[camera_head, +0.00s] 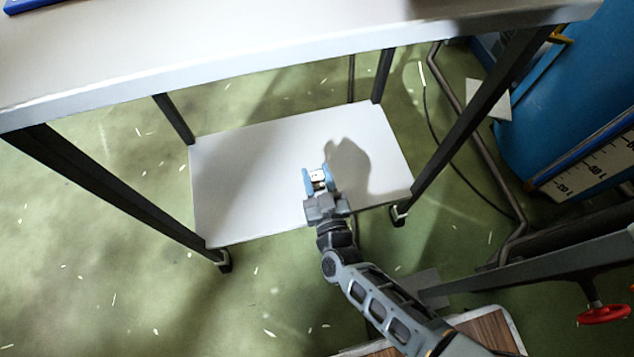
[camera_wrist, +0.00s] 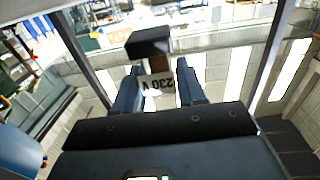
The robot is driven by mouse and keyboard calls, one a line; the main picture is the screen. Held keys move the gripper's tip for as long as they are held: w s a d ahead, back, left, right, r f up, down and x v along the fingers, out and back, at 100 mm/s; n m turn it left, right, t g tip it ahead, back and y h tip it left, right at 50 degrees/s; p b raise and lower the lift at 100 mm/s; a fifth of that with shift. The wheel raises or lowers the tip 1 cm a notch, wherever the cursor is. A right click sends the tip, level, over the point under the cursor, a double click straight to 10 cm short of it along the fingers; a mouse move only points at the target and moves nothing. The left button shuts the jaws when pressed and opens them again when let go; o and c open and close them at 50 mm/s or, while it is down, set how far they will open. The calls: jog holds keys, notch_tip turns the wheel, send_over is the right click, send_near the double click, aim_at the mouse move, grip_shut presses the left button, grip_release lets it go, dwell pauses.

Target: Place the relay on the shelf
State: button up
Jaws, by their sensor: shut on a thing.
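The relay (camera_head: 318,175) shows in the head view as a small white block between the blue fingers of my gripper (camera_head: 318,182). The white lower shelf (camera_head: 250,180) of the table lies under the gripper in the head view. A shadow falls on the shelf beside the gripper. I cannot tell whether the relay touches the shelf.
The white tabletop (camera_head: 280,40) is above the shelf, with dark legs (camera_head: 110,185) at its corners. A blue tank (camera_head: 560,110), pipes (camera_head: 460,90) and a red valve wheel (camera_head: 604,314) stand at the right. The shelf's left part is bare.

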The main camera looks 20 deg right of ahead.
aim_at(319, 189)
jog(key=shift+f+b, duration=0.9)
jog(key=shift+f, duration=0.8)
jog(key=shift+f, duration=0.15)
jog(key=o, duration=1.1)
jog(key=shift+c, duration=0.2)
jog(key=shift+r, duration=0.25)
jog(key=s+p, duration=0.3)
jog(key=s, duration=0.9)
jog(key=shift+f, duration=0.1)
